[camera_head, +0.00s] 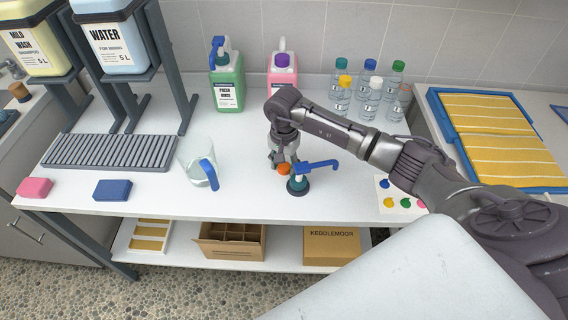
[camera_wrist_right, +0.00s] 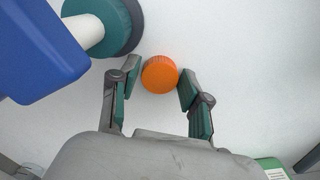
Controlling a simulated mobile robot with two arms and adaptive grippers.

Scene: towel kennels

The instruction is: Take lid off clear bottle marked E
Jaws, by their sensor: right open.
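My right gripper (camera_head: 281,161) points down over the front middle of the white bench, its fingers open. In the right wrist view, the gripper (camera_wrist_right: 160,70) has one finger on each side of a ribbed orange lid (camera_wrist_right: 159,76). Whether either finger touches it is unclear. In the head view, the orange lid (camera_head: 283,169) shows just below the fingers. Any bottle beneath the lid is mostly hidden, and I can read no letter E. My left gripper is not in view.
A blue-nozzled pump (camera_head: 315,166) on a dark round base stands close beside the lid. A clear jug (camera_head: 196,160) with a blue handle is to the left. Several clear capped bottles (camera_head: 370,98) stand at the back right. A dotted card (camera_head: 396,196) lies at the right.

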